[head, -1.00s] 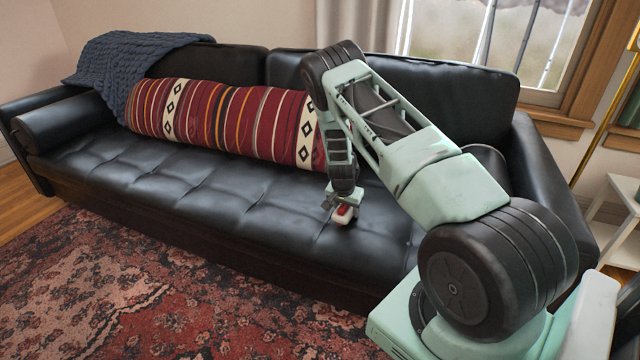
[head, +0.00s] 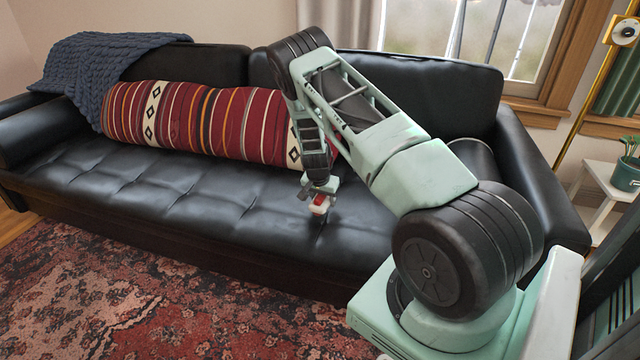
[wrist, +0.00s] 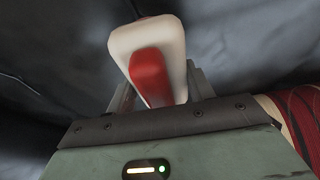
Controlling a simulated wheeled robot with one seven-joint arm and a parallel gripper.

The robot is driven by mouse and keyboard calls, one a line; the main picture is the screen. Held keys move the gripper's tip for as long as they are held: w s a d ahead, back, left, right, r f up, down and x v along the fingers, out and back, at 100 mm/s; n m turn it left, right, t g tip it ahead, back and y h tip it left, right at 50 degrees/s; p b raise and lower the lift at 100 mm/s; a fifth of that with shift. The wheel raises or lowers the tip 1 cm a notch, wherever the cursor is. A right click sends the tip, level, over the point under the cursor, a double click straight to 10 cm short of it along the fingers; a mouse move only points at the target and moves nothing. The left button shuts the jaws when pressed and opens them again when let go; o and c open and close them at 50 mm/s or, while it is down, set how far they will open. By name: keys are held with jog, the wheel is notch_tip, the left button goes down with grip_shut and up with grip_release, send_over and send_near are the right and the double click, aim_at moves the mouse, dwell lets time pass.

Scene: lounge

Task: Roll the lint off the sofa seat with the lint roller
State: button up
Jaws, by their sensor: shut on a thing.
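The black leather sofa seat (head: 190,205) runs across the head view, with tufted seams. My gripper (head: 318,196) is over the right half of the seat, shut on the lint roller (head: 319,207). The roller shows red and white there, low over the seat; I cannot tell whether it touches the leather. In the wrist view the roller (wrist: 150,55) is a white body with a red stripe, between the fingers, with the dark seat behind it. I cannot make out any lint on the seat.
A striped red bolster (head: 215,122) lies along the backrest, close behind my gripper. A blue knitted throw (head: 100,70) hangs over the left back corner. A patterned rug (head: 130,295) covers the floor in front. A white side table (head: 603,185) with a plant stands at right.

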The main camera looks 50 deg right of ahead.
jog(key=shift+r+p, duration=1.55)
jog(key=shift+r, duration=1.1)
